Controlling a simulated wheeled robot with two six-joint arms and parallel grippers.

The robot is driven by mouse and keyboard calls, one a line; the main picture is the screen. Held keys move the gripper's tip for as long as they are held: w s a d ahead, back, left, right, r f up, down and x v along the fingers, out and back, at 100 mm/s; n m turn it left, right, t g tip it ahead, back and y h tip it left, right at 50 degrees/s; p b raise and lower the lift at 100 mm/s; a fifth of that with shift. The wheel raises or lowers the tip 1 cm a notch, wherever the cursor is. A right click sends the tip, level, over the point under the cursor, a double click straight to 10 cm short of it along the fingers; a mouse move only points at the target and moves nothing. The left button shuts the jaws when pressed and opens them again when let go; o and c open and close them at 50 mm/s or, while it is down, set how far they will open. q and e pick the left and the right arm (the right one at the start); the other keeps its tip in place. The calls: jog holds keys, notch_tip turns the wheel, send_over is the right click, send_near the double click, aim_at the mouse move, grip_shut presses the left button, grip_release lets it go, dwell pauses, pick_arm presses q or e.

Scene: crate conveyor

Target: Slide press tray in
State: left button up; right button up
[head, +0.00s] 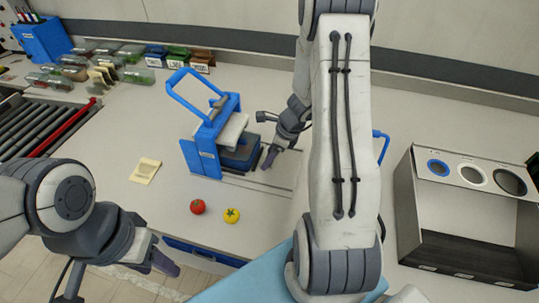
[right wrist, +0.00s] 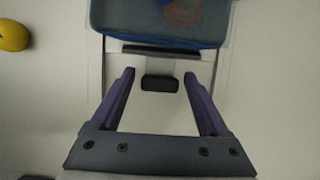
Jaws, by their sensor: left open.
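The blue press (head: 205,150) with its raised loop lever (head: 190,85) stands on the counter left of the picture's middle. Its tray (head: 241,158) sits low at the press's right side, over rails. In the right wrist view the tray (right wrist: 115,40) has a blue rim and something reddish inside. My right gripper (head: 270,140) is beside the tray. Its fingers (right wrist: 160,78) are apart, with the dark tray handle (right wrist: 160,84) between them and no visible grip. My left gripper (head: 160,254) is open and empty near the counter's front edge, apart from the press.
A yellowish pad (head: 145,171) lies to the left. A roller conveyor (head: 35,125) is far left; a grey bin box (head: 405,220) stands right. My right arm hides the middle counter.

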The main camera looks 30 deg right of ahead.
aim_at(256, 153)
grip_shut()
jog(key=w+a, duration=0.2)
jog(key=shift+w+a+r+p, duration=0.1)
jog(key=shift+w+a+p, duration=0.05)
jog(key=shift+w+p, duration=0.2)
jog(key=shift+w+a, duration=0.25)
jog(key=shift+o, duration=0.3)
grip_release()
jog(key=shift+a, duration=0.1)
jog(key=shift+o, duration=1.2)
jog(key=shift+w+a, duration=0.1)
jog(key=shift+w, duration=0.05)
